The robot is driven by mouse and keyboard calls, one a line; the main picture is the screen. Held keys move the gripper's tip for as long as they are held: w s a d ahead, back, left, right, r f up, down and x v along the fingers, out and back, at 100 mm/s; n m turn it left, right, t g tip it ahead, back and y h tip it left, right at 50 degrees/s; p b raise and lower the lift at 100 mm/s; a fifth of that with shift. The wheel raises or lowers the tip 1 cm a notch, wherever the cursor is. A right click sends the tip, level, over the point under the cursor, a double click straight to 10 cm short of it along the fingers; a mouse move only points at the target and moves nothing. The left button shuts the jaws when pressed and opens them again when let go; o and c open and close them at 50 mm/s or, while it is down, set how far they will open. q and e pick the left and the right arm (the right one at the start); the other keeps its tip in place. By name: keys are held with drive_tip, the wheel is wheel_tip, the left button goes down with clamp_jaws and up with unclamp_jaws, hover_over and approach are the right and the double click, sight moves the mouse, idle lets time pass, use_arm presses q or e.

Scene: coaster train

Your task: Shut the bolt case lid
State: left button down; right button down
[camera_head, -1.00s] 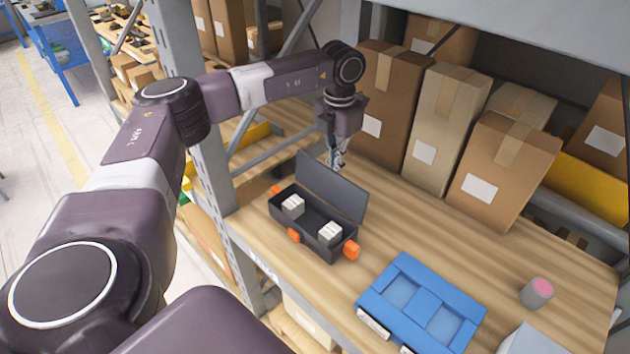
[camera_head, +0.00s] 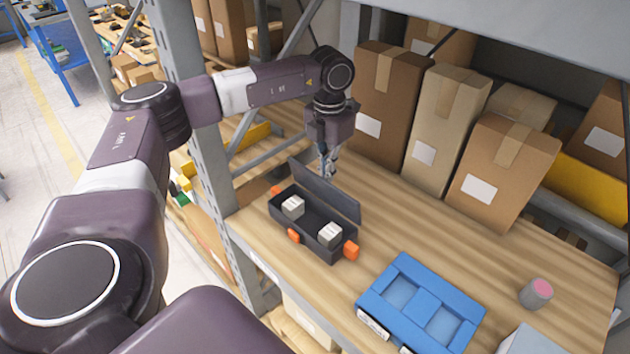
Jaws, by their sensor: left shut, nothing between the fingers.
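The bolt case (camera_head: 312,239) is a dark box with orange latches on the wooden shelf, with two pale blocks inside. Its lid (camera_head: 325,190) is up along the back edge, tilted, so the case is open. My left gripper (camera_head: 328,173) is shut and empty, pointing down just behind the lid's upper edge. Its fingertips are partly hidden by the lid, and I cannot tell whether they touch it. My right gripper is not in view.
Cardboard boxes (camera_head: 440,125) stand along the back of the shelf. A blue tray (camera_head: 420,305) and a grey cylinder with a pink top (camera_head: 536,293) are to the right. A metal post (camera_head: 205,150) rises left of the case. Bare wood lies right of the case.

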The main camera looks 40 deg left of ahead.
use_arm(q)
drive_tip(key=s, duration=0.7)
drive_tip(key=shift+s+a, duration=0.15)
drive_tip(key=shift+a, duration=0.15)
idle(1.4)
drive_tip(key=shift+f, duration=0.25)
idle(0.4)
drive_tip(key=shift+f+b, duration=2.65)
drive_tip(key=shift+f, duration=0.4)
drive_tip(key=shift+r, duration=0.1)
wheel_tip(320, 180, up, 6)
drive_tip(key=w+p, duration=0.1)
drive_tip(key=p, duration=0.3)
drive_tip(key=shift+w, duration=0.2)
